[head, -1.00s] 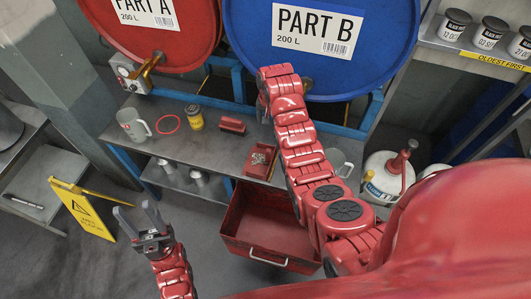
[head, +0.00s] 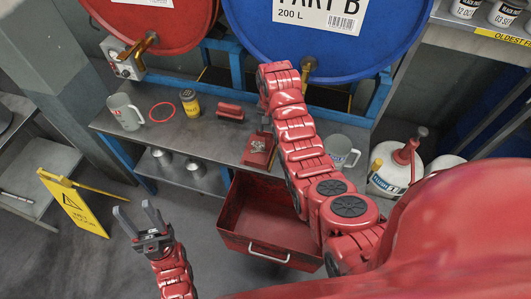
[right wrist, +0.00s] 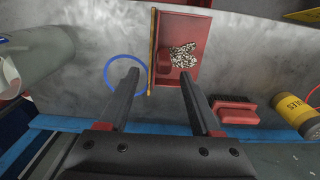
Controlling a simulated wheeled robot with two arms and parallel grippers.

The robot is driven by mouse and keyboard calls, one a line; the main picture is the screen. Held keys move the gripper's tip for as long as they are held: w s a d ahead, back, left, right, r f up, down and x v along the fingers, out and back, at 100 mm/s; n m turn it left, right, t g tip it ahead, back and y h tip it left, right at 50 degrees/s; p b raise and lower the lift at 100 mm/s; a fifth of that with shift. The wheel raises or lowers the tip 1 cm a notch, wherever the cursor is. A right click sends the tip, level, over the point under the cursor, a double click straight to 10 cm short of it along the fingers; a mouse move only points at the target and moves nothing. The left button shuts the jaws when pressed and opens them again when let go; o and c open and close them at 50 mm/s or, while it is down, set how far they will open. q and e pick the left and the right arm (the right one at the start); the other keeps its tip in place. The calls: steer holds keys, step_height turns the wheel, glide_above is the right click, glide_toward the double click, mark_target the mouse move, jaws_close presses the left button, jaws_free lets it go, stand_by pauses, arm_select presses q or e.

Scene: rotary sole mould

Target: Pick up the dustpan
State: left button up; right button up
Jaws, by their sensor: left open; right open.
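The dustpan (head: 257,153) is a small red pan with metal shavings on it, lying on the grey bench beside my right arm. In the right wrist view the dustpan (right wrist: 187,75) lies flat just beyond the fingertips, with a yellow strip along its left edge. My right gripper (right wrist: 159,75) is open and empty, its fingers apart. I cannot tell its height above the bench. In the head view it is mostly hidden by my own arm. My left gripper (head: 140,212) is open and empty, in front of the bench, away from the dustpan.
A red brush (right wrist: 235,110) and a yellow can (right wrist: 298,108) lie beside the dustpan; a blue ring (right wrist: 113,67) is on its other side. A mug (head: 126,115) and red ring (head: 163,110) sit further left. Blue drum (head: 330,50) stands behind; a red bin (head: 270,247) is below.

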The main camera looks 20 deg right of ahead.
mark_target(269, 136)
steer(key=shift+a+f+p, duration=0.1)
steer(key=shift+f+p, duration=0.5)
steer(key=shift+p, duration=0.25)
steer(key=shift+w+a+f+p, duration=0.1)
steer(key=shift+f+p, duration=0.15)
steer(key=shift+f, duration=0.15)
steer(key=shift+w+a+f+p, duration=0.1)
steer(key=shift+f+p, duration=0.15)
steer(key=shift+f, duration=0.1)
steer(key=shift+d+f, duration=0.1)
steer(key=shift+f, duration=1.2)
jaws_close()
